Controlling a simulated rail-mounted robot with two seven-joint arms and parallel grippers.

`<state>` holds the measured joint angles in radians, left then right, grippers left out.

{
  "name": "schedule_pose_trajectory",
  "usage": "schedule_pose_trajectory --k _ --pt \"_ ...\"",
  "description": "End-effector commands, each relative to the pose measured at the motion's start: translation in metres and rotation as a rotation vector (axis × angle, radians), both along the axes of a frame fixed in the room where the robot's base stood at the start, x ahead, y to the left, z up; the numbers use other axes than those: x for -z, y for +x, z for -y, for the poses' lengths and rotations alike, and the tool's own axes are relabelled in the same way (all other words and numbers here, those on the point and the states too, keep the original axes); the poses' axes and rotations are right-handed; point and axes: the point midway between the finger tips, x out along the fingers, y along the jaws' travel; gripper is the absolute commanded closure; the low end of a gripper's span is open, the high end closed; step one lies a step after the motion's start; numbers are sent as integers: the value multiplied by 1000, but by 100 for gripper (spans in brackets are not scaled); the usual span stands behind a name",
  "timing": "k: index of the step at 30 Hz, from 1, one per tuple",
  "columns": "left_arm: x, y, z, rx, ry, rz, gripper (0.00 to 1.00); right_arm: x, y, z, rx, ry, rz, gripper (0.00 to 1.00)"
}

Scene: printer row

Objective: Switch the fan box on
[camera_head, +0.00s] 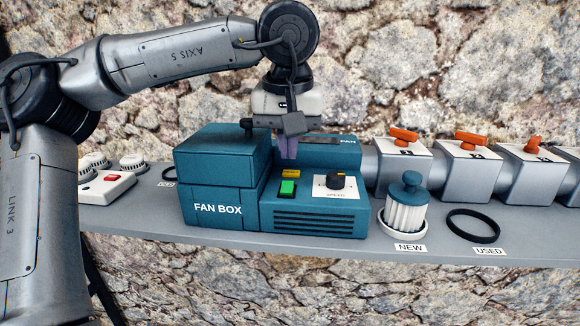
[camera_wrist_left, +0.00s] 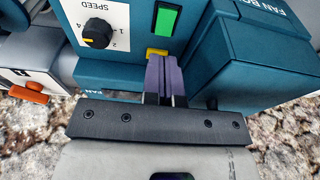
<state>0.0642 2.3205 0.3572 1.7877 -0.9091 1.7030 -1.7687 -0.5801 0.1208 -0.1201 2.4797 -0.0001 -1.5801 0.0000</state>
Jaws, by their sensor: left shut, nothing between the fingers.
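The fan box (camera_head: 219,209) is a teal housing on the shelf, with a lower front panel on its right side. A green switch (camera_head: 288,189) sits on that panel below a small yellow label (camera_head: 291,173). A black speed knob (camera_head: 336,180) is on a white plate to the right. My left gripper (camera_head: 288,155) points down over the panel, its purple fingers shut and empty. In the left wrist view the fingertips (camera_wrist_left: 161,58) overlap the edge of the yellow label, short of the green switch (camera_wrist_left: 165,20); contact cannot be told. My right gripper is not in view.
Grey duct blocks with orange handles (camera_head: 472,138) line the shelf at right. A white filter with a teal cap (camera_head: 406,205) stands at NEW; a black ring (camera_head: 473,225) lies at USED. A white unit with a red switch (camera_head: 108,186) is at left.

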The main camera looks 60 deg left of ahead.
Motion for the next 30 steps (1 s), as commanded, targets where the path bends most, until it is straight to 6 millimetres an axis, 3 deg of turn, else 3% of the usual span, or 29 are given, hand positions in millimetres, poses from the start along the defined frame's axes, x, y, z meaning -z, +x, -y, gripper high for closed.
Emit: schedule_pose_trajectory --k 6,12,30 --pt "29 2 -4 2 -3 0 100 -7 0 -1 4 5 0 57" --pt "44 4 -6 0 -2 1 100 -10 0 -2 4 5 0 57" --pt "55 6 -10 1 -4 -1 100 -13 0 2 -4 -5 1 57"
